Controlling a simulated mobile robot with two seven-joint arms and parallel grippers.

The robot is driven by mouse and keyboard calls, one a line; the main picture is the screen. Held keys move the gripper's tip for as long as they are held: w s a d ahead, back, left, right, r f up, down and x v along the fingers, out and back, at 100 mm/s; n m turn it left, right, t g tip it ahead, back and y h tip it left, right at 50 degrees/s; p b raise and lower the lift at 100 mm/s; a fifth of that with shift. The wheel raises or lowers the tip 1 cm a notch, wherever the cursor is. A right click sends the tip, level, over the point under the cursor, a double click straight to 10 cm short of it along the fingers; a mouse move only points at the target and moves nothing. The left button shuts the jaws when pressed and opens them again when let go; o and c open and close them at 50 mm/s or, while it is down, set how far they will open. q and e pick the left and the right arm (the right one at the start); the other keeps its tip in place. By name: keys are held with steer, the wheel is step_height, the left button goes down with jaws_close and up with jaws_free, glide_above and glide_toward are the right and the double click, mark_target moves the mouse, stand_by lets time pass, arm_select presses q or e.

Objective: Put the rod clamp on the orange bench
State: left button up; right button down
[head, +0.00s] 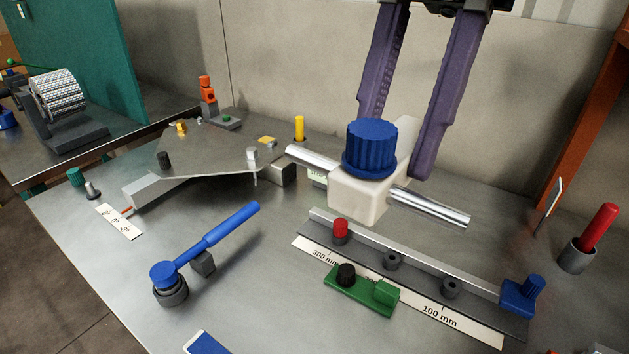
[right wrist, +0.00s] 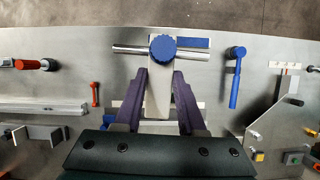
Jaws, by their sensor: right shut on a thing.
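The rod clamp (head: 360,198) is a cream-white block with a ribbed blue knob on top and a steel rod through it. My right gripper (head: 396,140), with purple fingers, comes down from the top and is shut on the clamp's body. It holds the clamp above the grey metal table, knob up. The right wrist view shows the clamp (right wrist: 159,92) between the two fingers, its rod crosswise. An orange-brown upright (head: 598,100) stands at the right edge; I cannot tell whether it belongs to the orange bench. My left gripper is not in view.
Below the clamp lie a metal rail strip (head: 420,262) with a scale and a green block (head: 362,290). A blue-handled lever (head: 215,238) stands left, a hinged metal plate (head: 215,152) behind it. A red-handled tool (head: 602,225) sits in a cup at right.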

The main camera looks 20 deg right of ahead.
steer(key=a+f+m+t+b, duration=0.1)
steer(key=f+m+t+b, duration=0.1)
steer(key=f+m, duration=0.3)
steer(key=w+a+f+m+t+b, duration=0.1)
steer(key=f+m+b, duration=0.4)
steer(key=f, duration=0.6)
steer(key=w+a+f+m+t+h+b, duration=0.1)
steer(key=f+m+t+b, duration=0.2)
steer(key=f+m, duration=0.4)
steer(key=shift+f+b, duration=0.65)
steer(key=shift+f, duration=0.15)
step_height(320, 180, down, 5)
steer(key=shift+r+b, duration=0.2)
steer(key=shift+b, duration=0.25)
steer(key=c, duration=0.5)
jaws_free()
steer(key=shift+w, duration=0.1)
